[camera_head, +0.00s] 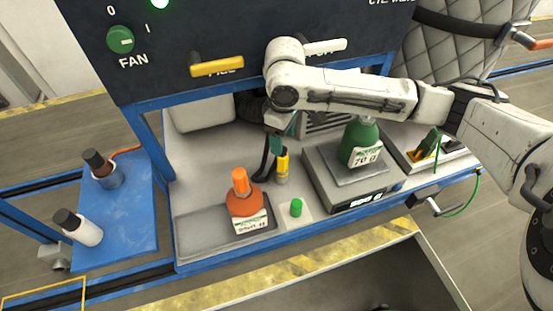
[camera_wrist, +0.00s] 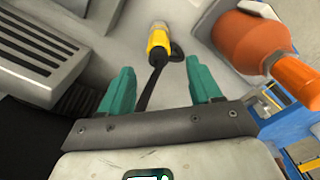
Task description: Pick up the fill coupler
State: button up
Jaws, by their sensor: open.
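The fill coupler appears to be the yellow cylinder with a black end and a dark hose (camera_head: 282,165). It stands on the grey bench top between the orange bottle and the scale. In the wrist view the yellow coupler (camera_wrist: 158,42) lies ahead of the fingertips, about midway between them. My gripper (camera_head: 284,143) is just above the coupler, its lower end partly overlapping it in the head view. In the wrist view the teal fingers of my gripper (camera_wrist: 160,70) are spread apart with nothing held between them.
An orange bottle (camera_head: 246,207) stands in a shallow tray at left. A green bottle (camera_head: 362,140) sits on the scale (camera_head: 325,185) at right. A small green cap (camera_head: 296,208) is in front. A dark panel with a yellow handle (camera_head: 217,66) rises behind.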

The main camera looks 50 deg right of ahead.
aim_at(282, 161)
notch_tip(282, 161, down, 11)
jog(key=shift+d+r, duration=0.1)
jog(key=shift+r, duration=0.1)
dwell(0.4)
jog(key=shift+c, duration=0.4)
grip_shut()
